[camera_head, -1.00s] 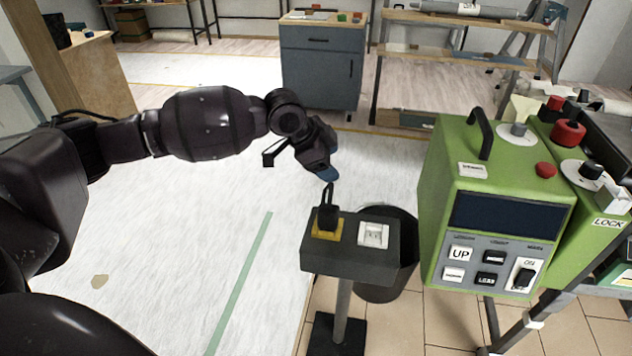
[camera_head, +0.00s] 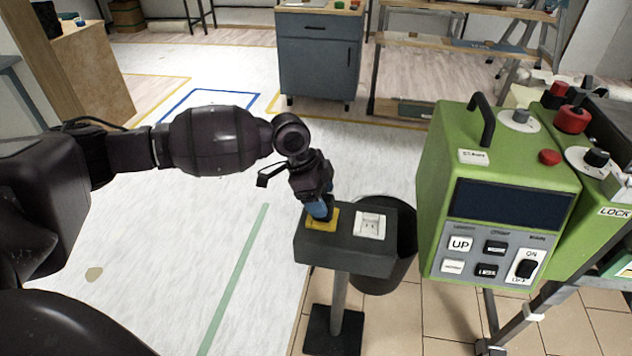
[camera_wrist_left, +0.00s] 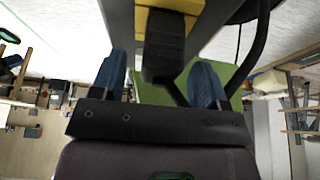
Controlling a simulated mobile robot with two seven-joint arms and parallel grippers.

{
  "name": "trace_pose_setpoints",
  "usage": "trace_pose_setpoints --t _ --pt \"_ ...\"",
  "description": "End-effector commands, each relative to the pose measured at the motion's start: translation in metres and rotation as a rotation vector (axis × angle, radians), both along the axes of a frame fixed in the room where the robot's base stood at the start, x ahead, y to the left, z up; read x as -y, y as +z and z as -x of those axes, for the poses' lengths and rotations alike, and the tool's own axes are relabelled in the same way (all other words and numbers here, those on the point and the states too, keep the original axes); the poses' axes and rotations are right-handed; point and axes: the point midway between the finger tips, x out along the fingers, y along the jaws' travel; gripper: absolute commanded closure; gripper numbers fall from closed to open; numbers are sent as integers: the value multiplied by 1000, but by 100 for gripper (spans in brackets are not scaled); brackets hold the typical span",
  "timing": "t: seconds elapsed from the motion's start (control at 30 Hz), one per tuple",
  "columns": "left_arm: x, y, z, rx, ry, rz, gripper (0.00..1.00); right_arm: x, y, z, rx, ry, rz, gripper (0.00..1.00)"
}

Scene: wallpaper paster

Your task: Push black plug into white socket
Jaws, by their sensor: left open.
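The white socket (camera_head: 370,225) sits on the right part of the dark stand's top (camera_head: 345,254). A yellow base (camera_head: 322,222) lies on the left part of that top. My left gripper (camera_head: 319,209) is right above the yellow base and mostly hides the black plug in the head view. In the left wrist view the black plug (camera_wrist_left: 165,45) stands out from the yellow base (camera_wrist_left: 197,8), between the two blue fingertips of my left gripper (camera_wrist_left: 158,80). The fingers are apart, with a gap beside the plug. My right gripper is not in view.
A green control box (camera_head: 500,170) with buttons and knobs stands close on the right. A black bin (camera_head: 385,285) is behind the stand. A white sheet with a green stripe (camera_head: 235,275) covers the floor at left. A blue-grey cabinet (camera_head: 318,62) is at the back.

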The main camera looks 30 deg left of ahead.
Motion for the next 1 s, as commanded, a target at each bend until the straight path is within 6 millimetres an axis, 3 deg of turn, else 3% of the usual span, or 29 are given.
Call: trace_pose_setpoints --t 0.03,0.2,0.67,1.0 --pt "3 -11 0 -5 0 1 32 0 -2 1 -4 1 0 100" --pt "9 -25 -3 -3 -1 0 32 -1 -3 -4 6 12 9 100" --pt "11 -29 -4 2 0 -1 33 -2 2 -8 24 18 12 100" --pt "11 -29 -4 2 0 -1 86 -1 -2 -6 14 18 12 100"
